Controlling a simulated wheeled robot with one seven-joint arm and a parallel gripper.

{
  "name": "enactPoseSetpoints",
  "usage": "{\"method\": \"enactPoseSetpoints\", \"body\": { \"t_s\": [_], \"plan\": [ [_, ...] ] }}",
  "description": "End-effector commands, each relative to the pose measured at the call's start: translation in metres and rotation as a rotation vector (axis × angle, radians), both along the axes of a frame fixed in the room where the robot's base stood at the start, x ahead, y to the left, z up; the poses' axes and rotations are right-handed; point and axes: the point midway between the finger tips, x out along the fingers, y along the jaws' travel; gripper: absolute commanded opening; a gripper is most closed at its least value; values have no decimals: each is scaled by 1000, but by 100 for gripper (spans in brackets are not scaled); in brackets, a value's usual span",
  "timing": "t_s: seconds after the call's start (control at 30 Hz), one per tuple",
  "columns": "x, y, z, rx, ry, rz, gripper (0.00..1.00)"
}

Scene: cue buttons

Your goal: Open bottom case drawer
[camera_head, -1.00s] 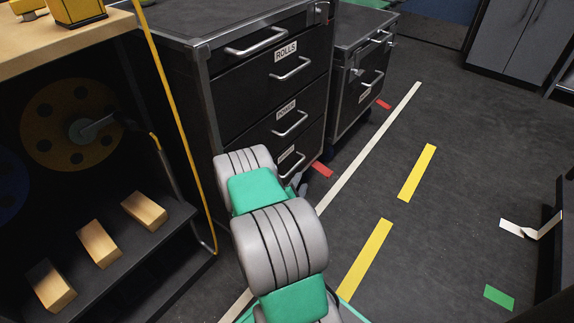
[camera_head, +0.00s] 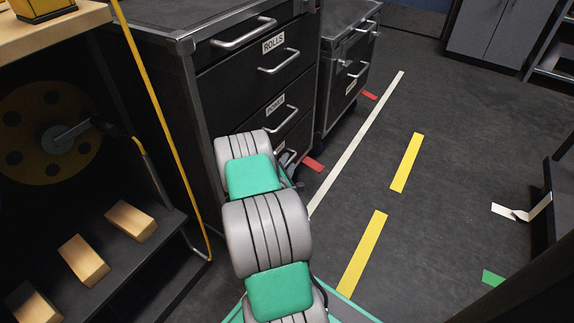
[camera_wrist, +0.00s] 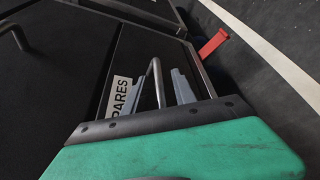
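The black case (camera_head: 215,88) has several stacked drawers with metal bar handles. Its bottom drawer is largely hidden behind my arm in the head view. In the wrist view, the bottom drawer front (camera_wrist: 130,62) carries a label reading "SPARES" (camera_wrist: 119,95) and appears shut. Its bar handle (camera_wrist: 156,82) stands out between my two gripper fingers. My gripper (camera_wrist: 160,90) is open, with one finger on each side of the handle; I cannot tell whether either touches it. In the head view only a bit of my gripper (camera_head: 291,168) shows beside the drawer.
A smaller black cabinet (camera_head: 345,80) stands behind the case. Red floor tape (camera_head: 313,164) lies by the case. A workbench (camera_head: 75,38) with wooden blocks (camera_head: 83,260) below stands at left.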

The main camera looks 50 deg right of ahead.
Motion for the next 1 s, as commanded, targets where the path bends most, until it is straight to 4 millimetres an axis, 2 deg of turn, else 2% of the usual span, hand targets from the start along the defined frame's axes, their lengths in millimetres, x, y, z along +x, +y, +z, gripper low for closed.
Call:
{"method": "enactPoseSetpoints", "body": {
  "t_s": [0.1,0.5,1.0],
  "plan": [
    [1,1,1,0,0,1,32],
    [1,1,1,0,1,2,0],
    [1,2,0,0,1,2,0]
  ]
}}
